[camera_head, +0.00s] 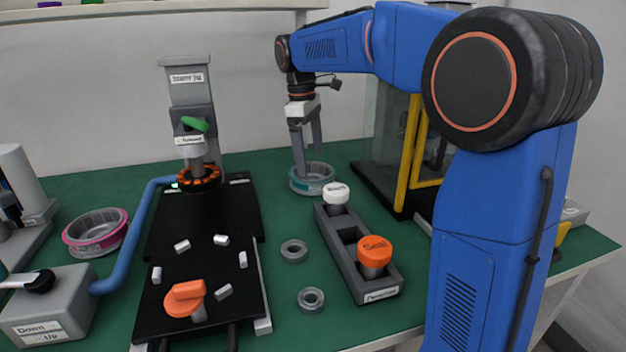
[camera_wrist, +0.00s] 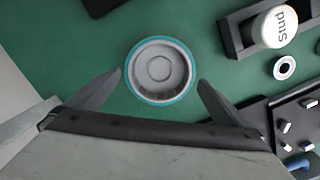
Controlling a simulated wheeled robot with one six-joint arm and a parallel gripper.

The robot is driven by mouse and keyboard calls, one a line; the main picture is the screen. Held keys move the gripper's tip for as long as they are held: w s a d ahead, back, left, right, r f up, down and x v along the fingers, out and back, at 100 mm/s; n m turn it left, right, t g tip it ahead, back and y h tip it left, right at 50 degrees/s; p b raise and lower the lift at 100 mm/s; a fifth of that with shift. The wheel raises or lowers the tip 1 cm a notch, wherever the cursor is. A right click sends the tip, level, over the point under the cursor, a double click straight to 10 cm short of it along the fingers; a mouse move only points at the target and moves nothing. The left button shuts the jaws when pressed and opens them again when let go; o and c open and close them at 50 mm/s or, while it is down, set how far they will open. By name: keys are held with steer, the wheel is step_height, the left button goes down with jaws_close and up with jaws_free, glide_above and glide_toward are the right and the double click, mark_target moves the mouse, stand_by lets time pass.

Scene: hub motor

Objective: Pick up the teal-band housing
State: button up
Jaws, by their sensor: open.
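The teal-band housing (camera_head: 312,187) is a round grey cup with a teal ring, standing open side up on the green table behind the grey tool holder. In the wrist view the housing (camera_wrist: 161,71) lies just beyond and between my open fingers. My gripper (camera_head: 308,165) points down at it with the jaws open and empty. In the wrist view the fingertips of my gripper (camera_wrist: 160,82) stand at either side of the housing, with green table showing between. I cannot tell how far the fingertips are above the table.
A pink-band housing (camera_head: 95,231) sits at the left. The grey holder (camera_head: 345,262) with white and orange knobs is close to the housing's right front. The black press plate (camera_head: 205,245) with several small blocks is at its left. A yellow-framed enclosure (camera_head: 410,150) stands behind right.

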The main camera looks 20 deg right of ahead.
mark_target(312, 171)
steer(key=shift+s+d+f, duration=0.1)
steer(key=shift+d+f, duration=0.05)
steer(key=shift+f, duration=1.2)
steer(key=shift+s+d+f, duration=0.1)
steer(key=shift+f, duration=1.2)
steer(key=shift+c, duration=0.6)
steer(key=c, duration=1)
